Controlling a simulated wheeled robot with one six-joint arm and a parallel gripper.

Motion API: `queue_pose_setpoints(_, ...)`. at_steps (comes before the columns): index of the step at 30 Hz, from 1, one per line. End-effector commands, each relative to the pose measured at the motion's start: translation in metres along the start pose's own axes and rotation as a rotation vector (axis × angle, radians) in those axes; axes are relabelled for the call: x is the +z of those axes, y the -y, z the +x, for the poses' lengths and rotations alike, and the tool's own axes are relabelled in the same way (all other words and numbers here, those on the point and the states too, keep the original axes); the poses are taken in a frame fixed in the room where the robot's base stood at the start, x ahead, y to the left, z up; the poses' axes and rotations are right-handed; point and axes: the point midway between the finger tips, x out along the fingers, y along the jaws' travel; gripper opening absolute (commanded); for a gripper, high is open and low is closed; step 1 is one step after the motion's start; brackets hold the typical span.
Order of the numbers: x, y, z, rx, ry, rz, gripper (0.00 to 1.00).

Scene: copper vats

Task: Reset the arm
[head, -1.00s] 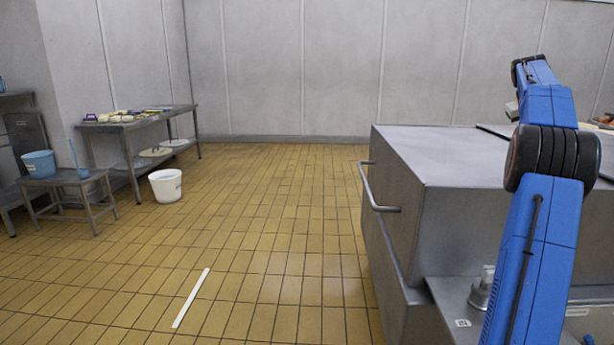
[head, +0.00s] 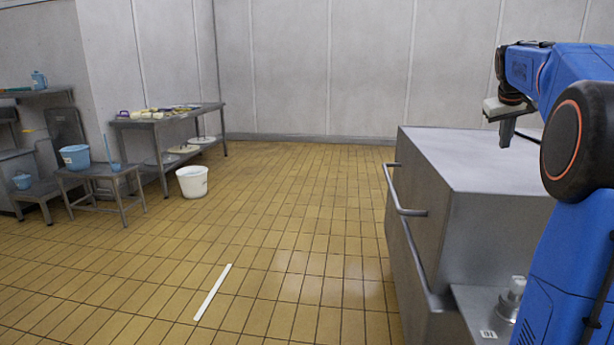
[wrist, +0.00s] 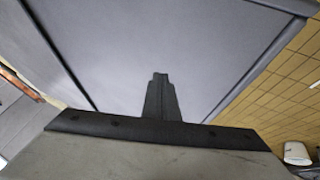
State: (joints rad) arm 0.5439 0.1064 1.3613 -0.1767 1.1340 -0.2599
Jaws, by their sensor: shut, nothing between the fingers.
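My gripper (head: 507,138) hangs pointing down at the end of my blue arm, at the right of the head view. It appears over the grey metal top of the steel cabinet (head: 490,165), with nothing held. In the wrist view my gripper's dark fingers (wrist: 160,85) are together, with a smooth grey surface beyond them. How far the fingertips are above the surface is hard to tell. The arm's elbow covers the right part of the cabinet.
The steel cabinet has a bar handle (head: 405,210) on its left side. A white bucket (head: 192,182) stands on the tiled floor by a steel table (head: 180,118). A blue bucket (head: 75,157) sits on a low stand (head: 100,172).

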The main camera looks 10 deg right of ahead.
Motion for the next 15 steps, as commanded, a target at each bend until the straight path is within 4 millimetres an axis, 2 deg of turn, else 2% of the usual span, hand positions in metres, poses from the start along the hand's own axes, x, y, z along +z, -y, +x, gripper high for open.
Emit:
queue_pose_setpoints(1,0.011,0.020,-0.012,-0.017,-0.006,-0.009,0.00)
queue_pose_setpoints(6,0.054,0.079,-0.038,-0.070,-0.013,-0.030,0.00)
queue_pose_setpoints(11,0.101,0.130,-0.059,-0.120,-0.019,-0.049,0.00)
queue_pose_setpoints(15,0.148,0.170,-0.073,-0.163,-0.020,-0.066,0.00)
